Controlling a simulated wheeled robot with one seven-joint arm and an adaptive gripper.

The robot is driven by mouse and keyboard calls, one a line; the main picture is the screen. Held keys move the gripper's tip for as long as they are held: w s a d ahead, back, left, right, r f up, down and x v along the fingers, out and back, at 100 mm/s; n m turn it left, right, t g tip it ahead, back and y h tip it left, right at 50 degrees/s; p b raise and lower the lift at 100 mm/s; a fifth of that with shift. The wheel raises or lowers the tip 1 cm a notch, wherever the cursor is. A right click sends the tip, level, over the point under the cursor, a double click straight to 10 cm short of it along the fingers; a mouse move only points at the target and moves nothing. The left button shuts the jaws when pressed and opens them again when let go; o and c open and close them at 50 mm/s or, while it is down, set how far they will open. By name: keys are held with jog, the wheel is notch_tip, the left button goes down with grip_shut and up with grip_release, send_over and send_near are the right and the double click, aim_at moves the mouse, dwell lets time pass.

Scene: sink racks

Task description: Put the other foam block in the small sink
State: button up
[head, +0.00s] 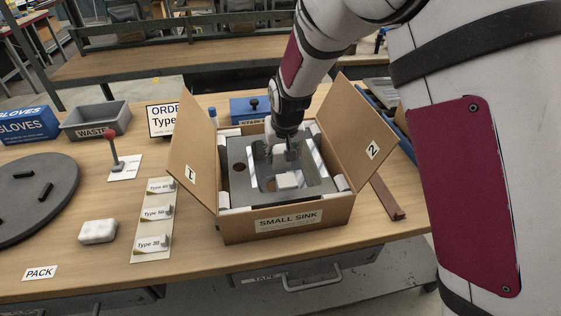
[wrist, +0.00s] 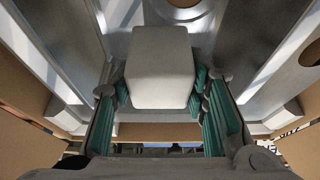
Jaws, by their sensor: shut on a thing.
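My gripper (head: 285,152) points down into the open cardboard box labelled SMALL SINK (head: 333,217). It is shut on a white foam block (head: 287,180), which is over or inside the bowl of the grey sink (head: 238,151). In the wrist view the foam block (wrist: 160,65) sits between the teal-padded fingers of my gripper (wrist: 160,90). I cannot tell whether the block touches the bowl floor. White foam pieces (head: 224,196) show at the box corners around the sink.
The box flaps marked 1 (head: 192,160) and 2 (head: 368,147) stand open. A whitish rounded block (head: 97,231) lies on the table, left of the Type cards (head: 152,218). A dark turntable (head: 30,205), a grey WASTE bin (head: 97,120) and a brown bar (head: 386,197) are nearby.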

aim_at(280, 160)
jog(key=shift+f, duration=1.65)
jog(key=shift+f, duration=0.1)
jog(key=o, duration=0.8)
jog(key=shift+o, duration=0.2)
jog(key=shift+s+r, duration=0.1)
jog(key=shift+r, duration=0.3)
jog(key=p+v, duration=0.1)
jog(key=v, duration=1)
jog(key=shift+r, duration=0.2)
jog(key=shift+s, duration=0.1)
